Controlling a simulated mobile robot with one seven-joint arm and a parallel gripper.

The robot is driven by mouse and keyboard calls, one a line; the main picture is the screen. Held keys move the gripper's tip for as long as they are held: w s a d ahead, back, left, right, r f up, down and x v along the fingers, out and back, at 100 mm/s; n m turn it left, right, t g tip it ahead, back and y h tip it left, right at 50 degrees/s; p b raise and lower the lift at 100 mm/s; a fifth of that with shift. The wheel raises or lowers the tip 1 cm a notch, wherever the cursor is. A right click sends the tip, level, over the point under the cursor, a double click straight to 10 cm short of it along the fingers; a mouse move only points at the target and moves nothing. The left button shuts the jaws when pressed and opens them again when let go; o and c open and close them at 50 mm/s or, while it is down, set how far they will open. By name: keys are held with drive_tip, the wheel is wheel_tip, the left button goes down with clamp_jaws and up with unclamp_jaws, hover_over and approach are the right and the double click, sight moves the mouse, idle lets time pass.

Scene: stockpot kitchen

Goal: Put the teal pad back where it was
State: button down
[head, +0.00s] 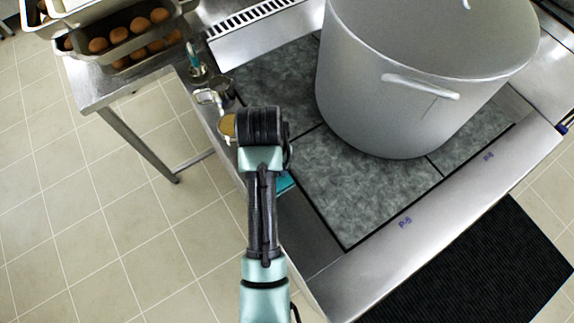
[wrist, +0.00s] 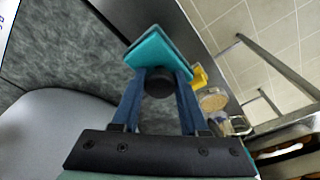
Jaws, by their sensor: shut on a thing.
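The teal pad (wrist: 160,52) is between the fingers of my gripper (wrist: 158,78) in the wrist view. The fingers are shut on it, and it sits tilted at their tips. In the head view a small teal edge of the pad (head: 286,183) shows beside my arm, over the near left part of the stove. My gripper itself is hidden under my arm there. I cannot tell whether the pad touches the steel surface below.
A large grey stockpot (head: 400,90) stands on the dark stone-like plates. Along the left steel ledge stand a tan-topped round container (head: 227,126), small metal cups (head: 208,96) and a teal-handled tool (head: 192,58). A yellow item (wrist: 200,77) shows beyond the pad. Trays of eggs (head: 125,35) stand back left.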

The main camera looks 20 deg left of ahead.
drive_tip(key=f, duration=0.4)
drive_tip(key=shift+s+a+f, duration=0.15)
drive_tip(key=shift+s+a, duration=0.05)
drive_tip(key=shift+s, duration=0.15)
drive_tip(key=shift+w+f+p, duration=0.1)
drive_tip(key=shift+f+p, duration=0.3)
drive_tip(key=shift+f, duration=2.05)
drive_tip(key=shift+f, duration=0.1)
drive_tip(key=shift+c, duration=2.2)
unclamp_jaws()
drive_tip(key=r, duration=0.4)
drive_tip(key=s+r, duration=0.1)
drive_tip(key=r, duration=0.7)
drive_tip(key=shift+s+d, duration=0.15)
drive_tip(key=shift+s, duration=0.25)
drive_tip(key=shift+r, duration=0.1)
